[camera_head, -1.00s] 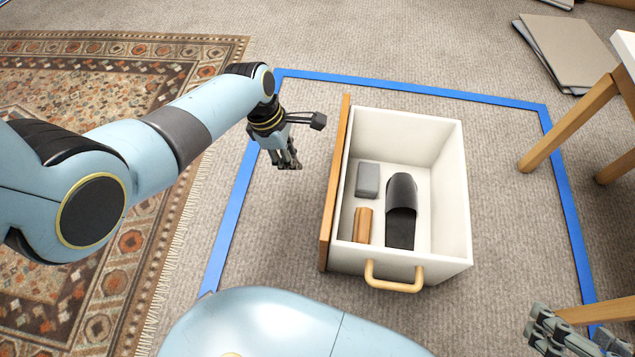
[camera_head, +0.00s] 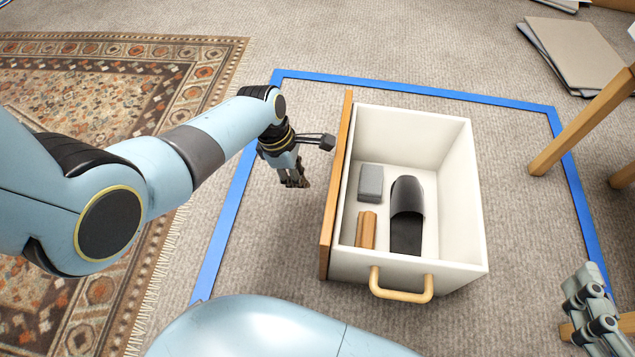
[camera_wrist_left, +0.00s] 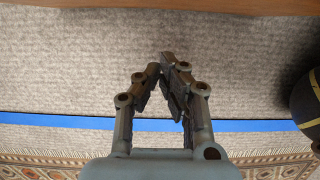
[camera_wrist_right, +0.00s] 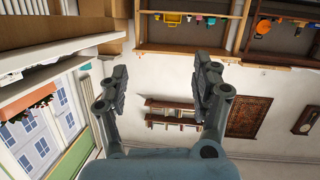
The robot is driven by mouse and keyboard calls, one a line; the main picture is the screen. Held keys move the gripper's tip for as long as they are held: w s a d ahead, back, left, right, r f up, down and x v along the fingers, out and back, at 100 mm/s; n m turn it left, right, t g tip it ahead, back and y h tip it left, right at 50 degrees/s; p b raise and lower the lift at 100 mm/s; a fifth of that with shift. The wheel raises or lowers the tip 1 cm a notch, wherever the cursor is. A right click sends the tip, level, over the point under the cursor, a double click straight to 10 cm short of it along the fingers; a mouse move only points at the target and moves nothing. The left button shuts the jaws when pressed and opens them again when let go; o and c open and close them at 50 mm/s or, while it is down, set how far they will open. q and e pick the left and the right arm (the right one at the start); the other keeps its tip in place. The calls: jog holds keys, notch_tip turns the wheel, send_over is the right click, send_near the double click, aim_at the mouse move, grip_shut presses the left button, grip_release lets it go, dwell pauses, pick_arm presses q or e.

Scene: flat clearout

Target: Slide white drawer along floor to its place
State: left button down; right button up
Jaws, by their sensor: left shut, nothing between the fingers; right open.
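The white drawer (camera_head: 458,200) stands on the carpet inside a blue tape outline (camera_head: 415,92), with its wooden front panel (camera_head: 333,200) on the left side and a wooden handle (camera_head: 401,293) on its near side. It holds a dark slipper (camera_head: 407,215), a grey block (camera_head: 370,183) and a brown wooden piece (camera_head: 366,230). My left gripper (camera_head: 296,180) is shut and empty, left of the panel with a gap of carpet between; in the left wrist view its fingertips (camera_wrist_left: 168,68) meet over carpet. My right gripper (camera_wrist_right: 165,85) is open and empty; in the head view it shows at the lower right.
A patterned rug (camera_head: 80,120) with a fringe lies on the left. A table with wooden legs (camera_head: 580,120) stands at the right, near the tape's right side. Flat grey panels (camera_head: 580,52) lie at the upper right. Bare carpet surrounds the drawer inside the tape.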

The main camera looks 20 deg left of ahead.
pick_arm(q)
jog(key=shift+w+d+f+b, duration=0.2)
jog(key=shift+d+b, duration=0.25)
jog(key=shift+d, duration=0.25)
jog(key=shift+w+d+f+b, duration=0.15)
jog(key=shift+d+b, duration=0.25)
jog(key=shift+d, duration=0.3)
jog(key=shift+w+d+f+b, duration=0.1)
jog(key=shift+d+f+b, duration=0.1)
jog(key=shift+d+b, duration=0.4)
pick_arm(e)
jog(key=w+a+r+n+t+y, duration=0.1)
jog(key=r+t, duration=0.3)
jog(key=r, duration=0.4)
jog(key=w+a+r+n+t+y, duration=0.1)
jog(key=w+r+t, duration=0.3)
jog(key=r, duration=0.5)
jog(key=shift+w+r+y, duration=0.3)
jog(key=shift+w+y, duration=0.05)
jog(key=shift+y, duration=0.25)
pick_arm(q)
jog(key=shift+d, duration=0.1)
